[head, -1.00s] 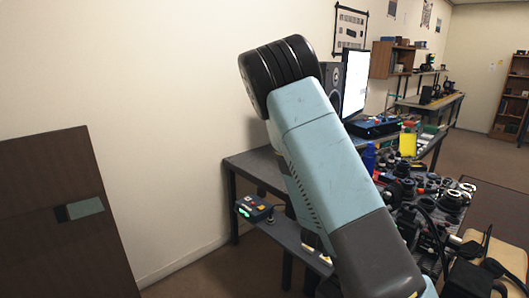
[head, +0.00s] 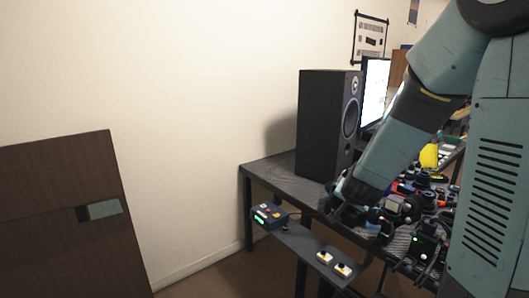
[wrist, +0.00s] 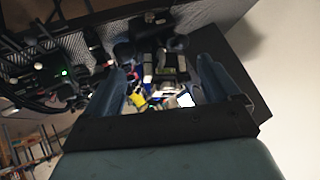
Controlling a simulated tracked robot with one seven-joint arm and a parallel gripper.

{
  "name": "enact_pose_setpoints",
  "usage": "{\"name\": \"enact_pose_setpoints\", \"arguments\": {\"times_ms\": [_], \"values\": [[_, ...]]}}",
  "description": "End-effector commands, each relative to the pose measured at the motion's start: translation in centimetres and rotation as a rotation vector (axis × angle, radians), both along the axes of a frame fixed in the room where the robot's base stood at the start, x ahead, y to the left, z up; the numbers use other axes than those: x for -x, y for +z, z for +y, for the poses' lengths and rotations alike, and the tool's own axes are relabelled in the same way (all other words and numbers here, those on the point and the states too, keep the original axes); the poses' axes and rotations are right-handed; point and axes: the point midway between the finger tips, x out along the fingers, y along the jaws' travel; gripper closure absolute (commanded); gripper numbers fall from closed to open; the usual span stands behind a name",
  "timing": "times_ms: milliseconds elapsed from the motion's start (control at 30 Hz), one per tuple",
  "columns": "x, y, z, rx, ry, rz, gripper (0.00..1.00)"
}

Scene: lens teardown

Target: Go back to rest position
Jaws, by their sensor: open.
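My gripper (wrist: 165,80) is open in the wrist view, its two blue-grey fingers wide apart with nothing held between them. Beyond the fingers lie small cluttered items on a dark table, some yellow, white and blue. In the head view my blue-grey arm comes in from the upper right and slants down to the left, its far end over the cluttered table. The fingertips cannot be made out there against the dark parts.
A tall black speaker (head: 326,125) stands on the dark table (head: 272,173), close to my arm. A monitor (head: 374,92) is behind. A control box (head: 270,215) and two small white-and-yellow buttons (head: 333,263) sit on a lower shelf.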

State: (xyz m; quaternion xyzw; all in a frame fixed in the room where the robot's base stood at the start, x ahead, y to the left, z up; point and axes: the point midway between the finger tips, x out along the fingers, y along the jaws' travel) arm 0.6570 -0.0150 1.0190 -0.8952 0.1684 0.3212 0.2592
Motion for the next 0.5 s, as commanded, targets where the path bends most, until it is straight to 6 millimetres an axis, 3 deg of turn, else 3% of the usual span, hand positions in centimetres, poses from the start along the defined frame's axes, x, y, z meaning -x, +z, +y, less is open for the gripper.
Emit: {"name": "enact_pose_setpoints", "arguments": {"times_ms": [267, 500], "values": [[3.7, 5.0, 2.2, -0.051, 0.185, 0.051, 0.1], [8.2, 8.7, 3.3, -0.031, 0.335, 0.107, 0.1]]}}
